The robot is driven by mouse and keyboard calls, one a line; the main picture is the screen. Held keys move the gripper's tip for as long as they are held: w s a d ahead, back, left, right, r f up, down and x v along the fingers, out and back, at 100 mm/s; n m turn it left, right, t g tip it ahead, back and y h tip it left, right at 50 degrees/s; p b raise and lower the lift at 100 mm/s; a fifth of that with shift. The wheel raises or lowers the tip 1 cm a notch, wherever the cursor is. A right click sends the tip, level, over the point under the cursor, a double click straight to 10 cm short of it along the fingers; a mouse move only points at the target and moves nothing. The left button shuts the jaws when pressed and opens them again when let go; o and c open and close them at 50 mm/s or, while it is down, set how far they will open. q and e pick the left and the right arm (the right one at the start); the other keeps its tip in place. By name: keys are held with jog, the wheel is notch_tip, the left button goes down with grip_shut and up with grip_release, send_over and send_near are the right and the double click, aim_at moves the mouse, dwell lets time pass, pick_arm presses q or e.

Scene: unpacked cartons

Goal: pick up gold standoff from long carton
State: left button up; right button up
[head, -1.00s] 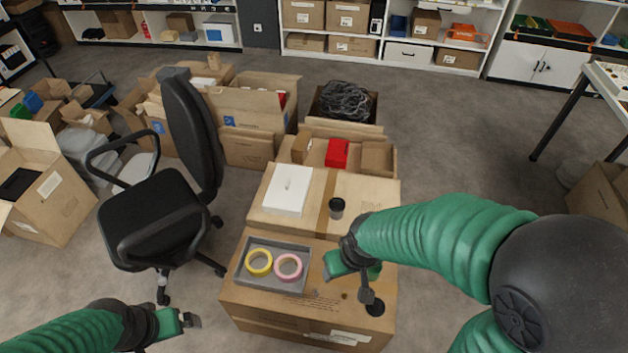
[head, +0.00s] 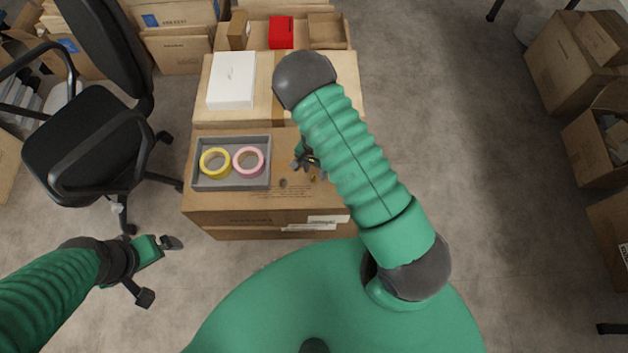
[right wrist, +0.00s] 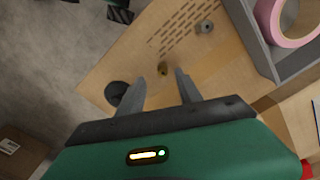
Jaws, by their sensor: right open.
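The gold standoff (right wrist: 162,69) is a small brass piece on top of the front long carton (head: 232,203). In the head view the standoff (head: 314,178) shows as a tiny spot beside my right gripper (head: 308,163). In the right wrist view my right gripper (right wrist: 159,75) is open and empty, with the standoff just beyond its fingertips, between their lines. I cannot tell the height left between them. My left gripper (head: 160,270) is open and empty, out in front of the carton's left side.
A grey tray (head: 197,184) with yellow tape (head: 215,163) and pink tape (head: 248,161) sits left of the right gripper. A grey nut-like piece (right wrist: 205,27) and a dark round piece (right wrist: 115,93) flank the standoff. A white box (head: 232,80) stands behind; an office chair (head: 85,145) is left.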

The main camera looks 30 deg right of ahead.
aim_at(314, 177)
notch_tip(314, 177, down, 2)
jog(key=shift+d+f, duration=0.1)
jog(key=f, duration=0.1)
jog(key=f+b, duration=0.1)
jog(key=f, duration=0.1)
jog(key=f+b, duration=0.1)
jog(key=shift+w+f, duration=0.3)
jog(key=shift+w, duration=0.05)
jog(key=shift+r, duration=0.1)
jog(key=shift+c, duration=1)
grip_shut()
